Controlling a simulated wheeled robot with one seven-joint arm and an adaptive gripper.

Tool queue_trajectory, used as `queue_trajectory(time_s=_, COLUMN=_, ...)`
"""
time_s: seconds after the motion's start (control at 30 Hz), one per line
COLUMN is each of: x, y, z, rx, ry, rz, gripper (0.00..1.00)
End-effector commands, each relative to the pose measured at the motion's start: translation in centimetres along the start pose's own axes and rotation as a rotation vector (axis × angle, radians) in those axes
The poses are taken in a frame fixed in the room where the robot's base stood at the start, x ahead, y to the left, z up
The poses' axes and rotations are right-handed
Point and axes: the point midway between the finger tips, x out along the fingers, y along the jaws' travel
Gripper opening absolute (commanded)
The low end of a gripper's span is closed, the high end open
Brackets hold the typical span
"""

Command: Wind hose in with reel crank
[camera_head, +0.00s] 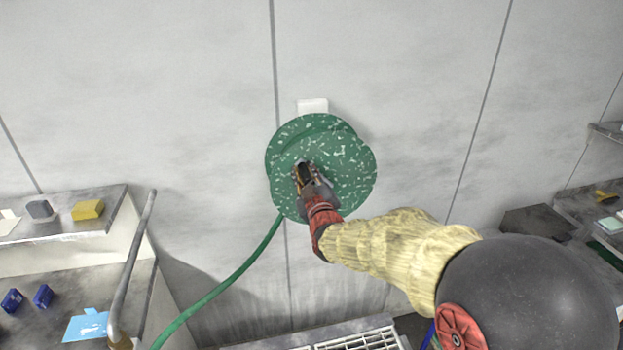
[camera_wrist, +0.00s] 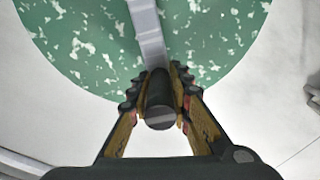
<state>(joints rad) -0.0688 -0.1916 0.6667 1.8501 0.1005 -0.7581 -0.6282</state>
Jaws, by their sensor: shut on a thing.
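The round green reel (camera_head: 345,165) with pale chipped specks hangs on the wall in the head view. It also fills the top of the wrist view (camera_wrist: 85,50). The green hose (camera_head: 237,275) leaves the reel's lower left and runs down to the lower left edge. My gripper (camera_head: 302,172) is in front of the reel face. In the wrist view my gripper (camera_wrist: 160,105) is shut on the dark crank knob (camera_wrist: 159,117), with a finger on either side. A grey crank arm (camera_wrist: 147,25) runs up from the knob across the reel. In the head view my gripper hides most of the crank.
A white bracket (camera_head: 312,105) shows above the reel. At left, a shelf (camera_head: 60,225) holds a yellow block (camera_head: 88,209) and a grey block (camera_head: 39,209). A metal pipe (camera_head: 133,265) rises at lower left. A grated surface (camera_head: 365,341) lies below. Shelves stand at right.

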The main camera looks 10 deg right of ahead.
Motion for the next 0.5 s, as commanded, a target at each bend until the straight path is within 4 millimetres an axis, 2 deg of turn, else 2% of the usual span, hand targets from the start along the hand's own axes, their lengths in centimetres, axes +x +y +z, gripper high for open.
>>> queue_trajectory(time_s=0.03, x=0.0, y=-1.0, z=0.5, rx=-0.043, ry=0.002, rz=-0.002, gripper=0.00)
queue_trajectory(time_s=0.1, x=0.0, y=-1.7, z=0.8, rx=-0.110, ry=0.001, rz=-0.003, gripper=0.00)
queue_trajectory(time_s=0.5, x=0.0, y=-4.9, z=2.5, rx=-0.465, ry=-0.001, rz=-0.004, gripper=0.00)
